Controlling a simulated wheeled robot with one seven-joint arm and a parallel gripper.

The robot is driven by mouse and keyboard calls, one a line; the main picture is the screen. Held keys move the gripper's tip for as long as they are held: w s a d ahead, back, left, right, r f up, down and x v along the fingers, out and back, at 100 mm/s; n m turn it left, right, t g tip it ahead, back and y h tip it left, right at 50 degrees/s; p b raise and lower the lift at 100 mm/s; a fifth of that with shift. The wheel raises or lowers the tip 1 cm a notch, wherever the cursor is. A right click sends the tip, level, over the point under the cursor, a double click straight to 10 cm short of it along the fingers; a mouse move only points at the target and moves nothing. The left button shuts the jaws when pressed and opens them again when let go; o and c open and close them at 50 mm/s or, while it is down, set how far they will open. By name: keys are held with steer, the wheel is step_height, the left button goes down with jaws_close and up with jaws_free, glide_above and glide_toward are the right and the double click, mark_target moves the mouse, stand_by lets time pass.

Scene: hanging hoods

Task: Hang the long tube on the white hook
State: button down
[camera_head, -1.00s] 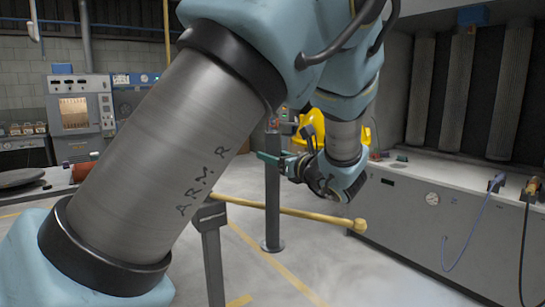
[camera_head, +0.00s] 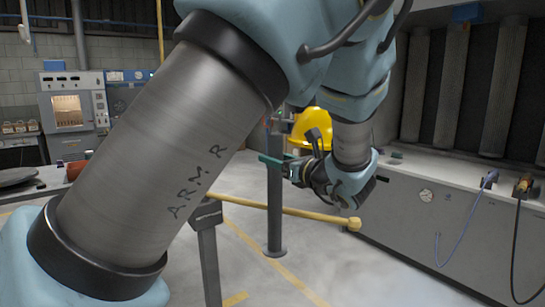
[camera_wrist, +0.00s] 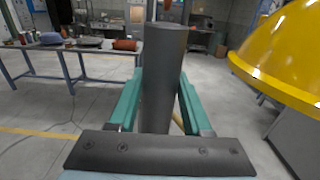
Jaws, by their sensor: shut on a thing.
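A long dark grey tube (camera_head: 275,205) stands upright in the head view, with a flat round disc at its lower end. My gripper (camera_head: 276,160) is shut on its upper part. In the wrist view, the tube (camera_wrist: 163,65) rises between the two green fingers of my gripper (camera_wrist: 160,100). I cannot tell whether the disc touches the floor. A pale thing (camera_head: 25,32) hangs at the upper left of the head view; I cannot tell whether it is the white hook. No white hook shows clearly.
A yellow hood (camera_head: 312,124) is close behind my gripper and fills the upper right of the wrist view (camera_wrist: 285,55). A yellow bar (camera_head: 300,213) with a knobbed end reaches out from a grey post (camera_head: 208,250). A grey bench (camera_head: 420,185) stands right.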

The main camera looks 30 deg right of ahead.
steer(key=shift+s, duration=0.2)
steer(key=s+d+p, duration=0.2)
steer(key=s+p, duration=0.1)
steer(key=s, duration=0.7)
steer(key=shift+r+p, duration=0.2)
steer(key=shift+p, duration=0.15)
steer(key=shift+w, duration=0.1)
stand_by(1.3)
